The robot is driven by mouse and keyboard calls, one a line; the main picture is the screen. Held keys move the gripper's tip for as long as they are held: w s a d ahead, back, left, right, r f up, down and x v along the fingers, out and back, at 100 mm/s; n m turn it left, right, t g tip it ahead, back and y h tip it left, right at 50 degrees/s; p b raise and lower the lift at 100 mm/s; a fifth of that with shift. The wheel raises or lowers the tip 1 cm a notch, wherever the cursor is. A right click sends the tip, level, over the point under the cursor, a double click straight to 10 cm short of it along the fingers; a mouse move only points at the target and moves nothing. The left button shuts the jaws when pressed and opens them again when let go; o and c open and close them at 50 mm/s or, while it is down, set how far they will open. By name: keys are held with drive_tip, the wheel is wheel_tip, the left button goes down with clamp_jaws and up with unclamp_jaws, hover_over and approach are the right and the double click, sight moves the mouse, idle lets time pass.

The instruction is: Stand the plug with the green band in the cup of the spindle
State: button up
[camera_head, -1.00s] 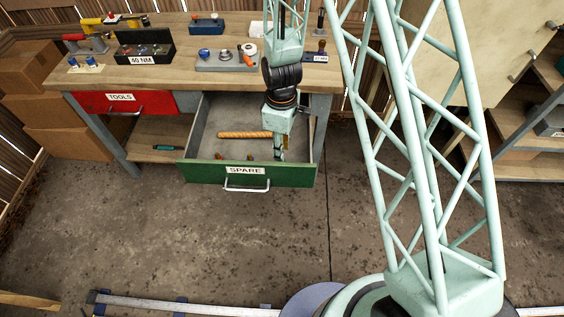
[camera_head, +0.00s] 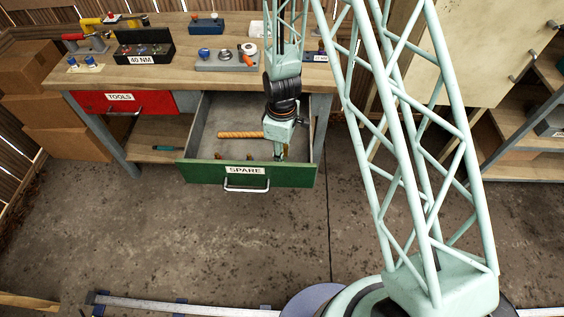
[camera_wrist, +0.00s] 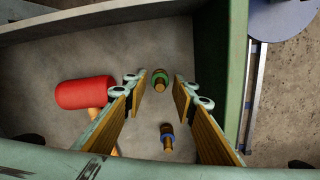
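The plug with the green band (camera_wrist: 160,78) stands in the open drawer, seen in the wrist view between and just beyond my fingertips. A similar plug with a blue band (camera_wrist: 167,135) is below it in that view. My gripper (camera_wrist: 160,95) is open, with its two wood-coloured finger pads apart and nothing between them. In the head view my gripper (camera_head: 280,150) points down into the drawer, its tips partly hidden by the drawer front. The spindle and its cup cannot be made out for certain on the bench.
The green SPARE drawer (camera_head: 300,174) is pulled out, and its walls surround my gripper. A red cylinder (camera_wrist: 85,93) lies left of the fingers. The workbench (camera_head: 208,76) above carries a 40 NM box (camera_head: 143,60) and a grey fixture (camera_head: 226,65).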

clamp_jaws()
drive_tip(key=shift+r, duration=0.2)
idle(0.4)
drive_tip(key=shift+r+p, duration=0.55)
drive_tip(key=shift+r, duration=4.3)
